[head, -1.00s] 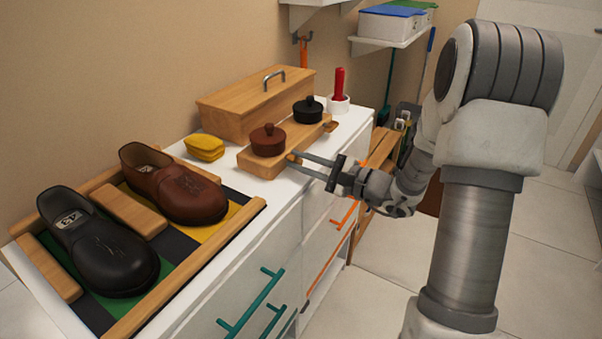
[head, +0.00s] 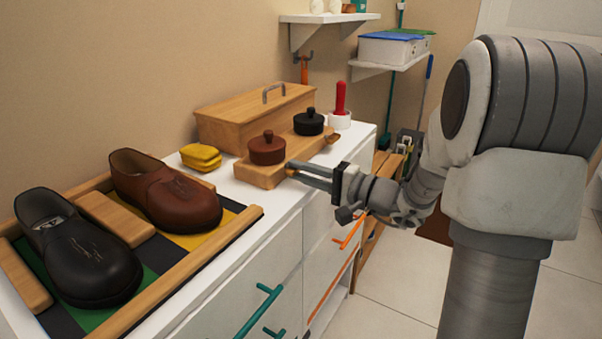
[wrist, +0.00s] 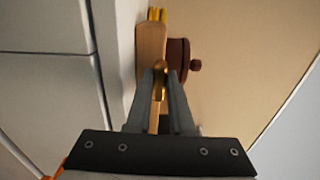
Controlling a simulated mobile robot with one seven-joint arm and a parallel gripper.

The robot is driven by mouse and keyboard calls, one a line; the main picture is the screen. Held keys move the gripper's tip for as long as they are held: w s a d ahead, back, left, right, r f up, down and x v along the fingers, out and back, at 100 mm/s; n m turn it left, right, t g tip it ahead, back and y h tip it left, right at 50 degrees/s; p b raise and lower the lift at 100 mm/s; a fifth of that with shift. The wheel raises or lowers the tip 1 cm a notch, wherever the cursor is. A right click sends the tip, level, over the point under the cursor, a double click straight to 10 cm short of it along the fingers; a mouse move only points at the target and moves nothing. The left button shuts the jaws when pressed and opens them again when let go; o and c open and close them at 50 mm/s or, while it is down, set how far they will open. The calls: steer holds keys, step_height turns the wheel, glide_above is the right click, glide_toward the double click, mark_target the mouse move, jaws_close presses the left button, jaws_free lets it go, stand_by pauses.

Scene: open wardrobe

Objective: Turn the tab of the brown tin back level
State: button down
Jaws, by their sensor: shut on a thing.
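The brown tin (head: 267,149), with a dark lid and knob, stands on a wooden block (head: 258,178) on the white cabinet top. It also shows in the wrist view (wrist: 177,58). My gripper (head: 291,169) reaches in from the right at the block's front side. In the wrist view my gripper (wrist: 161,72) is shut on the small brass-coloured tab (wrist: 161,82) beside the brown tin. The fingers hide part of the tab, and I cannot tell its exact tilt. A black tin (head: 309,123) stands further along the same block, with its own tab (head: 333,137) visible.
A yellow sponge stack (head: 201,157) lies left of the block. A wooden box (head: 255,116) stands behind it. A red-handled item in a white holder (head: 340,105) is to the right. Shoes in a tray (head: 190,262) fill the left. Coloured drawer handles (head: 259,312) stick out below.

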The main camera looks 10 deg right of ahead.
stand_by(0.3)
steer(key=c, duration=0.8)
jaws_free()
steer(key=shift+d, duration=0.1)
